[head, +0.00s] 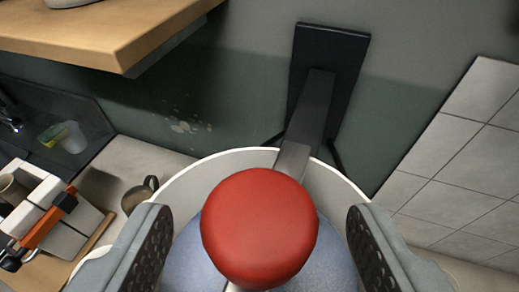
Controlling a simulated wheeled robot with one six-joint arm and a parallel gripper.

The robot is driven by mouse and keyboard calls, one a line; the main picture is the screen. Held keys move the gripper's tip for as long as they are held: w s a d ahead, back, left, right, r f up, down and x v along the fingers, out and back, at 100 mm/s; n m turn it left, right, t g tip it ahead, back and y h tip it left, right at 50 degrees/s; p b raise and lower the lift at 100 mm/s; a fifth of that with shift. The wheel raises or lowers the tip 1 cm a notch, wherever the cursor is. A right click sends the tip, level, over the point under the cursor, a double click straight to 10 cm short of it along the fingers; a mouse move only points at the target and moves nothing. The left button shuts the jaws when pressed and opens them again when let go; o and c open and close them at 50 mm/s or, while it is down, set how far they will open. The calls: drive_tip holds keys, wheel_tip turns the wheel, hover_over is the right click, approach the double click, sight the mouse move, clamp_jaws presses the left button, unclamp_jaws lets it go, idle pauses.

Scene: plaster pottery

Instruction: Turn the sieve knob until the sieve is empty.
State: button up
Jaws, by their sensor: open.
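The red sieve knob (259,228) fills the lower middle of the head view, seen from close above. Around and below it is the round sieve with a pale rim (190,183). A bluish-grey surface (195,262) shows inside it; I cannot tell whether it is the sieve floor or its contents. My gripper (258,245) is open, with one dark-padded finger on each side of the knob. There are visible gaps between the fingers and the knob. The lower part of the sieve is out of frame.
A black bracket (318,105) on the wall runs down to the sieve. A wooden shelf (110,38) juts out at upper left. At left are a mug (138,196), a white box-like item with an orange strip (50,222) and a dark sink area (75,130). White tiles (455,170) are at right.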

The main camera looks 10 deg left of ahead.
drive_tip(key=shift+x, duration=1.45)
drive_tip(key=c, duration=1)
drive_tip(key=shift+o, duration=0.2)
